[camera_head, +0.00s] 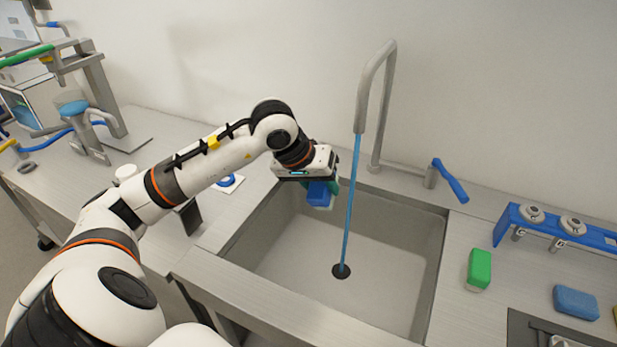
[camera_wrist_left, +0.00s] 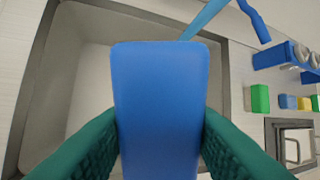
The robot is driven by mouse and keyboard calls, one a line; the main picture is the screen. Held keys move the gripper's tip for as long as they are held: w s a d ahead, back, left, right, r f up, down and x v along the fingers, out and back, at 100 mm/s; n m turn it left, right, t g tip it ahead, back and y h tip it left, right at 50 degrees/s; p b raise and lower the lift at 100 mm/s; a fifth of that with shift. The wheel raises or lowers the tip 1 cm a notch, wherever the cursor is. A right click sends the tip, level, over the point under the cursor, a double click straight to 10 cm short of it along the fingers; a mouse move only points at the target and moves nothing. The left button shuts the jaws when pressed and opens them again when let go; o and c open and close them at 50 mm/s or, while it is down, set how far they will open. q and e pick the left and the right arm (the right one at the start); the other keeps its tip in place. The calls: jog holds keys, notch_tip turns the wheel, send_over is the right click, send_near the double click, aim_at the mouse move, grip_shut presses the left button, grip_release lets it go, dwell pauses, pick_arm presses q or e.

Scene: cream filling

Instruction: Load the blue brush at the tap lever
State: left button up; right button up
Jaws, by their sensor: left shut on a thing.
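My left gripper (camera_head: 319,183) is shut on the blue brush (camera_head: 318,194), over the back left part of the sink. In the left wrist view, the brush (camera_wrist_left: 160,90) sits between the dark green fingers. The tall grey tap (camera_head: 366,90) stands behind the sink. A thin blue stream of water (camera_head: 350,200) falls from its spout to the drain, just right of the brush and apart from it in the head view. The blue tap lever (camera_head: 451,181) is right of the tap, clear of my gripper. My right gripper is out of view.
The grey sink (camera_head: 418,268) has a dark drain (camera_head: 341,271). Right of it lie a green block (camera_head: 479,269), a blue block (camera_head: 575,302) and a blue rack with round knobs (camera_head: 553,227). Machinery stands far left.

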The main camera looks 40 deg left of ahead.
pick_arm(q)
jog(key=w, duration=0.2)
jog(key=w+d, duration=0.1)
jog(key=shift+w+d+f+p, duration=0.1)
jog(key=shift+w+f+p, duration=0.1)
jog(key=shift+f+p, duration=0.15)
jog(key=shift+w+d+f+b, duration=0.15)
jog(key=shift+w+d+b, duration=0.1)
jog(key=shift+w, duration=0.55)
jog(key=shift+w+d+f+b, duration=0.15)
jog(key=shift+w+d, duration=0.1)
jog(key=shift+w, duration=0.5)
jog(key=shift+s, duration=0.1)
jog(key=shift+s+a+f+b, duration=0.1)
jog(key=shift+s+a+b, duration=0.2)
jog(key=shift+s, duration=0.35)
jog(key=shift+s+a+b, duration=0.15)
jog(key=shift+s+b, duration=0.25)
jog(key=shift+s, duration=0.2)
jog(key=shift+s+a+b, duration=0.25)
jog(key=shift+s+b, duration=0.3)
jog(key=shift+s, duration=0.15)
jog(key=shift+s+a+b, duration=0.3)
jog(key=shift+s+b, duration=0.2)
jog(key=shift+s, duration=0.25)
jog(key=shift+s+a+b, duration=0.25)
jog(key=shift+s+b, duration=0.3)
jog(key=shift+s, duration=0.45)
